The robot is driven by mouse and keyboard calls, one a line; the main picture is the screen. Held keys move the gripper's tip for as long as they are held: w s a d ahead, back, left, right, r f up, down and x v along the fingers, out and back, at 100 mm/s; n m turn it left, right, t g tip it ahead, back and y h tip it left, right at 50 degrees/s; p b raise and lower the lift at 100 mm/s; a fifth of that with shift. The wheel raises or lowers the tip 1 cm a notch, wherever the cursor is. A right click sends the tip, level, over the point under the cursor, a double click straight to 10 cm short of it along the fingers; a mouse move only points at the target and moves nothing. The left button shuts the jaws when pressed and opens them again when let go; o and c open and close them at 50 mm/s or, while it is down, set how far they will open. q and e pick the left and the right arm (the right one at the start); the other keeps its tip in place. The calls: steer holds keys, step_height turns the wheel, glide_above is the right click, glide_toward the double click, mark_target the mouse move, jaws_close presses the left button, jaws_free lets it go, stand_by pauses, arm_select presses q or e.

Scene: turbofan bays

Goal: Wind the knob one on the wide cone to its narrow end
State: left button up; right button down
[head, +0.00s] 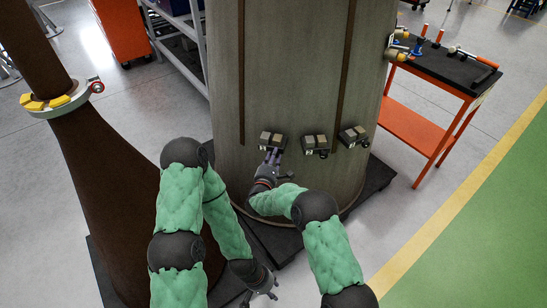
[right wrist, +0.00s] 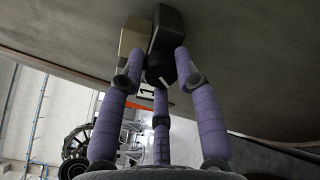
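The wide cone (head: 290,60) is the large grey-brown body in the middle, with three dark knob units in a row low on its side: left (head: 266,136), middle (head: 315,145) and right (head: 353,137). Each carries pale blocks. My right gripper (head: 272,157) is just below the left unit. In the right wrist view its three fingers (right wrist: 159,68) are spread around a dark knob (right wrist: 164,38) beside a beige block (right wrist: 132,36). A small gap shows at the left finger; contact elsewhere is unclear. My left gripper (head: 262,282) hangs low, open and empty. Knob numbers are not readable in the head view.
A dark brown narrower cone (head: 105,170) with a yellow-tabbed collar (head: 60,100) stands at left. A red-orange cart (head: 425,130) with tools on its black top is at right. Dark base plates lie under the cones. Open floor (head: 400,220) lies right of the wide cone.

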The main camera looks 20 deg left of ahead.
steer(key=shift+f+m, duration=0.1)
steer(key=shift+m, duration=0.2)
steer(key=n+b, duration=0.5)
steer(key=n, duration=2.1)
steer(key=shift+d+b, duration=0.1)
steer(key=shift+b, duration=0.2)
stand_by(1.7)
stand_by(0.5)
